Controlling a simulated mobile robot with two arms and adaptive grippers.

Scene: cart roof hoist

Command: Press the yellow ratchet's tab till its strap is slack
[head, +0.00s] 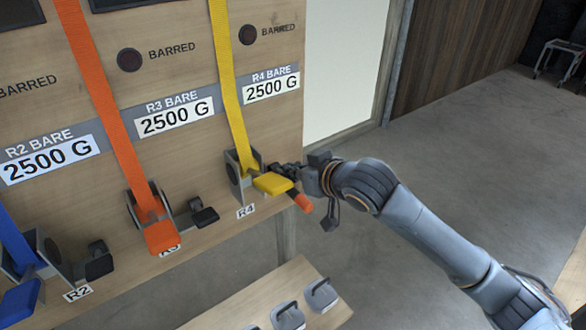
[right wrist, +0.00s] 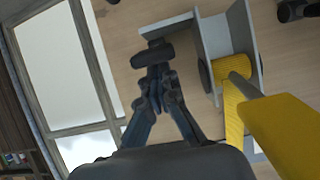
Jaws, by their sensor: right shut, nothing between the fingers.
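The yellow ratchet (head: 234,178) sits on the board's lower ledge at R4, with its yellow handle (head: 272,184) sticking out. Its yellow strap (head: 229,95) runs straight up the board and looks taut. In the right wrist view the metal frame (right wrist: 212,35) and yellow webbing (right wrist: 232,110) show beside the large yellow handle (right wrist: 285,135). A dark tab (right wrist: 152,56) sticks out of the frame's side. My right gripper (head: 284,170) is shut and empty; in its wrist view the fingertips (right wrist: 155,88) are at the tab, contact unclear. My left gripper is out of view.
An orange ratchet (head: 160,232) and a blue ratchet (head: 22,295) stand to the left, each with a dark tab. An orange-tipped piece (head: 303,202) is below my right gripper. A lower bench (head: 260,305) carries grey weights (head: 319,294). Open floor lies right.

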